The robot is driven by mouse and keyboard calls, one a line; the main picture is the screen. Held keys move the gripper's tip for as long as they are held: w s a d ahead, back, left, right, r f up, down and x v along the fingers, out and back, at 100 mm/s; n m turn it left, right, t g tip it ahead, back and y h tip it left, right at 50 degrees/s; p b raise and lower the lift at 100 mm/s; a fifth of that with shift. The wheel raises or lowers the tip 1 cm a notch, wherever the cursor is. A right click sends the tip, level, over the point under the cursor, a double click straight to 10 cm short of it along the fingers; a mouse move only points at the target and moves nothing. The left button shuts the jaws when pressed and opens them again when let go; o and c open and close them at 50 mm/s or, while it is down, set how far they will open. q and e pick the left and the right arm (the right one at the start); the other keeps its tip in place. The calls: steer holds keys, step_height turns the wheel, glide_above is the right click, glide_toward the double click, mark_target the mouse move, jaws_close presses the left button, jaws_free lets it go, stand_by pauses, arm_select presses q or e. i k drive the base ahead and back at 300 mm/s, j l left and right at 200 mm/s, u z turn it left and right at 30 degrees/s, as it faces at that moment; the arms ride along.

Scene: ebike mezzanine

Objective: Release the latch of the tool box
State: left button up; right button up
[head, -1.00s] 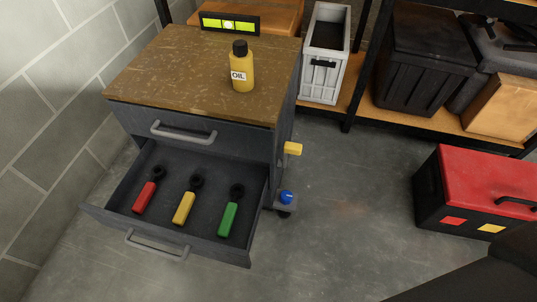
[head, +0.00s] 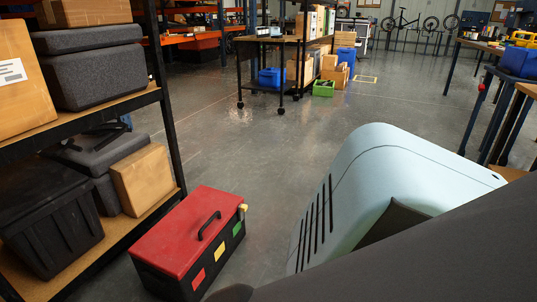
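The tool box (head: 186,243) stands on the floor at the lower left of the middle in the head view. It has a red lid (head: 178,228) with a dark handle (head: 209,225) on top, and the lid looks closed. Its black front carries a red, a yellow and a green square. A small yellow piece (head: 243,208) sticks out at its right end; I cannot tell if it is the latch. Neither of my grippers is in view. A dark part of my own body crosses the lower right.
A shelf rack (head: 165,102) with a dark crate (head: 45,225), grey cases and cardboard boxes stands left, close to the tool box. Open floor (head: 240,145) lies behind the box. A workbench (head: 490,110) stands at the far right.

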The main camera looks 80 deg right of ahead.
mark_target(243, 207)
steer(key=z, duration=2.1)
steer(key=i+l, duration=0.1)
steer(key=i, duration=0.4)
steer(key=i+l, duration=0.1)
steer(key=i, duration=0.45)
steer(key=i+l, duration=0.4)
steer(key=k+l+z, duration=0.05)
steer(key=l, duration=0.05)
